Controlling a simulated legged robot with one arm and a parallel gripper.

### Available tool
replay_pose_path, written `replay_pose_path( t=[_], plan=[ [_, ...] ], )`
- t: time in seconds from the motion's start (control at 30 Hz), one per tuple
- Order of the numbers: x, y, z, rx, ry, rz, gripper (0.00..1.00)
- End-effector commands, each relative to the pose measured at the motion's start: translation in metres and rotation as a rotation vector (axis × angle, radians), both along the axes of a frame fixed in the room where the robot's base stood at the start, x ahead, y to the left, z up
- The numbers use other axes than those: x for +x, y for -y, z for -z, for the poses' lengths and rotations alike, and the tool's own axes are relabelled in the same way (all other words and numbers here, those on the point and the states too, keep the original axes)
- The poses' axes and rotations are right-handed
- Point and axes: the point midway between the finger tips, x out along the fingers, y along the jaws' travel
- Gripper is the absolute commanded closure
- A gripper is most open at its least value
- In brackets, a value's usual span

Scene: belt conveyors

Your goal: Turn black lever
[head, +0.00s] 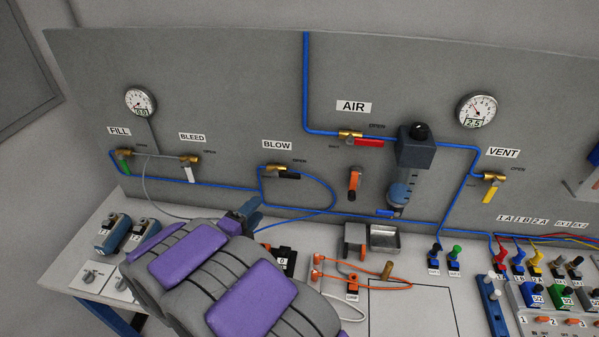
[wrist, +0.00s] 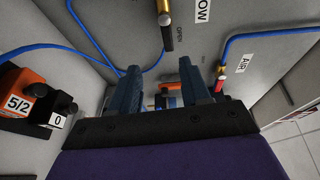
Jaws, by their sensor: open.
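The black lever (head: 289,175) sits on the brass valve (head: 272,168) under the BLOW label on the grey panel. It points right, roughly level, beside the word OPEN. In the wrist view the lever (wrist: 168,34) shows beyond and above the fingers, near the top edge. My gripper (head: 249,209) is below and left of the lever in the head view, apart from it. In the wrist view my gripper (wrist: 160,76) has its two fingers spread with nothing held between them. My purple and grey arm hides part of the table in the head view.
Blue tubing (head: 325,188) loops right of the BLOW valve and runs along the panel. The AIR valve with a red lever (head: 369,143) is to the right. An orange-and-black 5/2 block (wrist: 35,92) lies at left in the wrist view. A metal tray (head: 384,240) stands on the table.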

Motion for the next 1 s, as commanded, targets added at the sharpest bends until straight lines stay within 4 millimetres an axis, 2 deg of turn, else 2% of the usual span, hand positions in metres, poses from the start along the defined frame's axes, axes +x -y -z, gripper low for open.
replay_pose_path(
  t=[0.13, 0.27, 1.0],
  plan=[
    [-0.012, 0.005, -0.001, -0.025, 0.057, 0.047, 0.53],
    [-0.008, 0.01, -0.001, -0.026, 0.064, 0.056, 0.53],
    [0.091, 0.074, 0.0, -0.028, 0.063, 0.056, 0.53]
  ],
)
